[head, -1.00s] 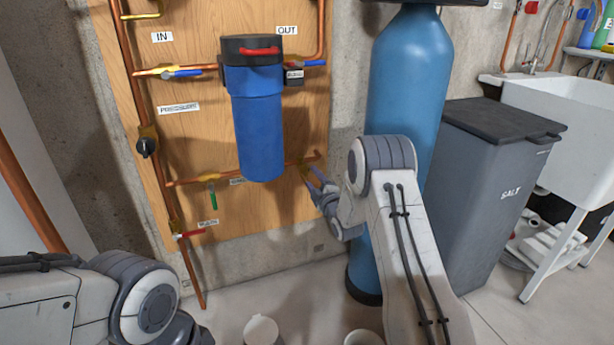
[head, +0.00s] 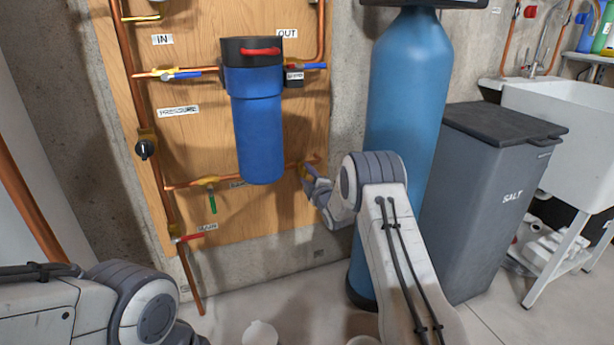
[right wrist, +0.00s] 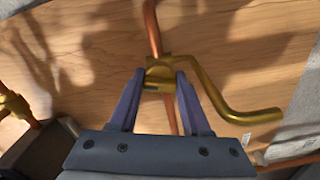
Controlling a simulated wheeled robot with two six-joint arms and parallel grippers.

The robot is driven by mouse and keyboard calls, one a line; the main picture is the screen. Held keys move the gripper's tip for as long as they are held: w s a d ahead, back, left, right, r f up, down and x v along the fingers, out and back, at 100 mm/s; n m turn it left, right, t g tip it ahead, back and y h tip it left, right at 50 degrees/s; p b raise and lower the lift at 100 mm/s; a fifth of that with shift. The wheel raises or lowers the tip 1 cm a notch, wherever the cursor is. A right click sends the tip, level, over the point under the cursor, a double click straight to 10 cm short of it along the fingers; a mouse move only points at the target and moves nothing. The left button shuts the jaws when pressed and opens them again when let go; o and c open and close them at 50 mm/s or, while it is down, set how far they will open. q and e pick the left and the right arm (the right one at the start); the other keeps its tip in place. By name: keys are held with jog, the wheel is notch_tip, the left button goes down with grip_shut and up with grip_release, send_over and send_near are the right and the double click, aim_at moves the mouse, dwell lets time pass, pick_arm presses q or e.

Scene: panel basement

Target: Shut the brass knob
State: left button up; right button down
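The brass knob (right wrist: 158,74) shows in the right wrist view on a brass tap with a bent spout (right wrist: 225,108). In the head view the tap is small, low on the wooden board, right of the blue filter, and mostly hidden by my gripper. My right gripper (head: 306,168) is at the tap. In the right wrist view its two fingers (right wrist: 160,82) stand on either side of the knob, very close to it. I cannot tell whether they press on it. My left arm is at the lower left of the head view; its gripper is out of frame.
The blue filter housing (head: 258,125) hangs just left of my right gripper, and a tall blue tank (head: 400,100) stands close on its right. Copper pipes and several coloured valves cover the board (head: 205,135). A grey salt bin (head: 490,190) stands further right.

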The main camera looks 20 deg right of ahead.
jog(key=shift+m, duration=0.3)
jog(key=m, duration=0.3)
jog(key=m+p, duration=0.1)
jog(key=m, duration=0.6)
jog(key=shift+m+p, duration=0.3)
jog(key=shift+f+m+p, duration=0.1)
jog(key=shift+m+p, duration=0.2)
jog(key=shift+m, duration=1.4)
jog(key=c, duration=0.7)
grip_release()
jog(key=shift+s, duration=0.15)
